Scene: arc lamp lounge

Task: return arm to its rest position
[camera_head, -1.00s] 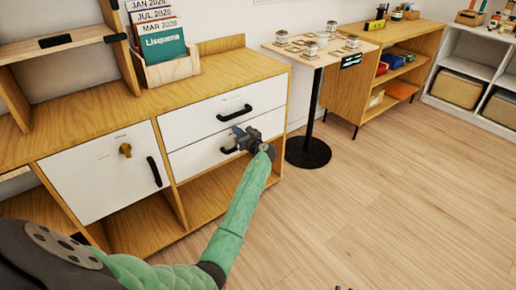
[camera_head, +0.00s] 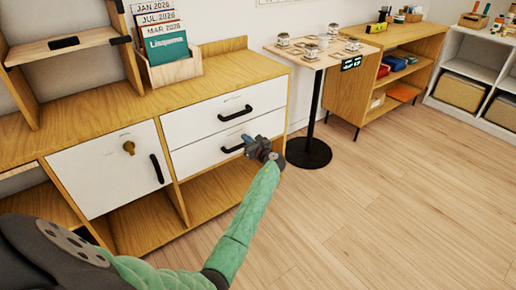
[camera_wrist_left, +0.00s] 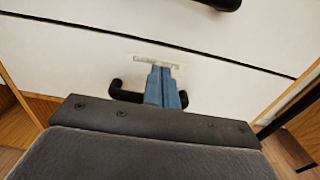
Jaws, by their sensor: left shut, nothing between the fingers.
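My left gripper (camera_head: 247,140) is in front of the lower white drawer (camera_head: 205,152) of the wooden cabinet, close to its black handle (camera_head: 232,147). In the left wrist view its blue fingers (camera_wrist_left: 165,85) are together with nothing between them, and they cover the middle of the lower handle (camera_wrist_left: 120,92). I cannot tell whether the fingers touch the handle. My green-sleeved left arm (camera_head: 240,225) reaches forward from the lower left. Both drawers look closed. My right gripper is not in view.
The cabinet's white door (camera_head: 105,168) is to the left. A card holder box (camera_head: 172,68) stands on the cabinet top. A small table (camera_head: 320,53) with several jars stands to the right on a black round base (camera_head: 309,153). The wooden floor (camera_head: 390,205) at right is clear.

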